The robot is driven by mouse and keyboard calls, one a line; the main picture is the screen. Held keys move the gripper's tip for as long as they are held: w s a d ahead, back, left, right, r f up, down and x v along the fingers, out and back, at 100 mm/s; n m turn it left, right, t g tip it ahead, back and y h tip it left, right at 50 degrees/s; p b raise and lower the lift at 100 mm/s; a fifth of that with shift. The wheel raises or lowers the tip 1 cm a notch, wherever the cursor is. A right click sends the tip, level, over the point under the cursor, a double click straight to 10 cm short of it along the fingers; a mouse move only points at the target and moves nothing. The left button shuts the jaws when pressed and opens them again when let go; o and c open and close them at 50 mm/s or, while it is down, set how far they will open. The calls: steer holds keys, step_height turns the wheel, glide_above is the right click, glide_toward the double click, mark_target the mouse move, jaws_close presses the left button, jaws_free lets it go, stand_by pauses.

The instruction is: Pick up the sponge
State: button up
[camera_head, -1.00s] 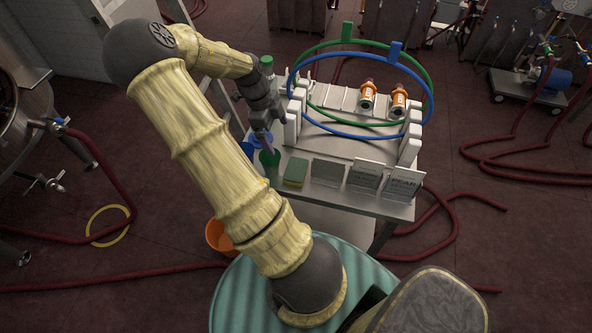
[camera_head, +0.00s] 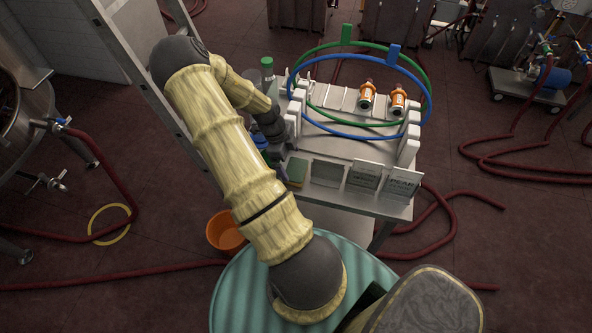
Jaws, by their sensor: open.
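The sponge (camera_head: 297,170), green on top with a yellowish edge, lies on the front left part of the metal cart top (camera_head: 325,196). My gripper (camera_head: 281,158) is just left of the sponge, low over the cart, mostly hidden behind my forearm. Its fingertips do not show clearly, and I cannot tell whether they touch the sponge. Nothing is seen held in it.
Small sign cards (camera_head: 365,175) stand right of the sponge. A green-capped bottle (camera_head: 267,66) stands at the back left. An orange bucket (camera_head: 225,235) is on the floor.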

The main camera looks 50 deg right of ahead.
mark_target(295, 169)
steer(key=shift+f, duration=0.1)
steer(key=shift+p+x, duration=0.95)
steer(key=shift+x, duration=1.6)
steer(key=shift+s+d, duration=0.1)
steer(key=shift+d, duration=0.1)
steer(key=c, duration=0.8)
